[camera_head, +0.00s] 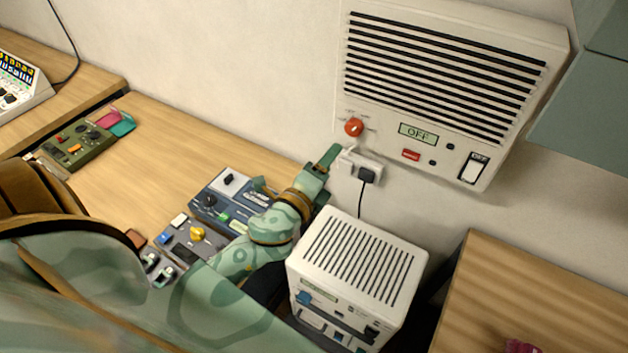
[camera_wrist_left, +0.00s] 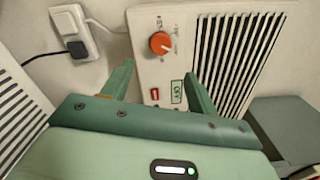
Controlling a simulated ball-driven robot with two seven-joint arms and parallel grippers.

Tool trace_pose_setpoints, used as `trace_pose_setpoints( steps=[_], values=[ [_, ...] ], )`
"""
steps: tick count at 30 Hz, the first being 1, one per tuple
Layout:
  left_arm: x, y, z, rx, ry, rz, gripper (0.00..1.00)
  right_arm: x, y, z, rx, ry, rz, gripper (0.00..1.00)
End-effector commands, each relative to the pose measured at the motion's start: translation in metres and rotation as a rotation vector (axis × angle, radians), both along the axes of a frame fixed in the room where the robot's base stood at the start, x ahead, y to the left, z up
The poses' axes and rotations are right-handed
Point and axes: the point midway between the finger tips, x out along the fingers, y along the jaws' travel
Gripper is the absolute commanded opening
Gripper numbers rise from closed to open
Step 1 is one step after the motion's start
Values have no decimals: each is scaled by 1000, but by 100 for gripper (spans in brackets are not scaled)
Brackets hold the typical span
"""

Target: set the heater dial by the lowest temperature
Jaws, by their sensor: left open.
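The heater (camera_head: 440,70) is a cream wall unit with dark slats. Its orange-red dial (camera_head: 354,127) is at the lower left of its front, beside a display (camera_head: 417,133) that reads OFF. In the left wrist view the dial (camera_wrist_left: 160,43) stands beyond my fingers, with the display (camera_wrist_left: 177,92) partly between them. My left gripper (camera_head: 337,158) is below and left of the dial. It is open and empty, with both fingers (camera_wrist_left: 160,85) apart in the wrist view, not touching the dial. My right gripper is not in view. No temperature reading is legible.
A wall socket with a black plug (camera_head: 367,174) is just below the heater. A white slatted box (camera_head: 355,265) stands under it. Several small devices, including a blue-grey one (camera_head: 232,200), lie on the wooden bench (camera_head: 190,135). Another wooden surface (camera_head: 540,290) is at right.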

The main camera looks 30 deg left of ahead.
Motion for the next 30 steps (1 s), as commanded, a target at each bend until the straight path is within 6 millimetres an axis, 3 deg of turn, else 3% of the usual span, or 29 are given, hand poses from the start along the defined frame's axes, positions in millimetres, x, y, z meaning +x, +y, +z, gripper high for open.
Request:
trace_pose_setpoints(
  steps=[3, 9, 27, 30],
  values=[
    [-28, -1, -3, -2, 2, 0, 59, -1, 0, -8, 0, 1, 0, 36],
    [-52, -3, -2, -1, 2, 1, 59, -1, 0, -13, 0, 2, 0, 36],
    [-56, -3, 0, -2, 0, 2, 59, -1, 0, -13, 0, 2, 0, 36],
    [-58, 4, -1, -57, 19, 48, 59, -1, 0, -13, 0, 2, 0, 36]
  ],
)
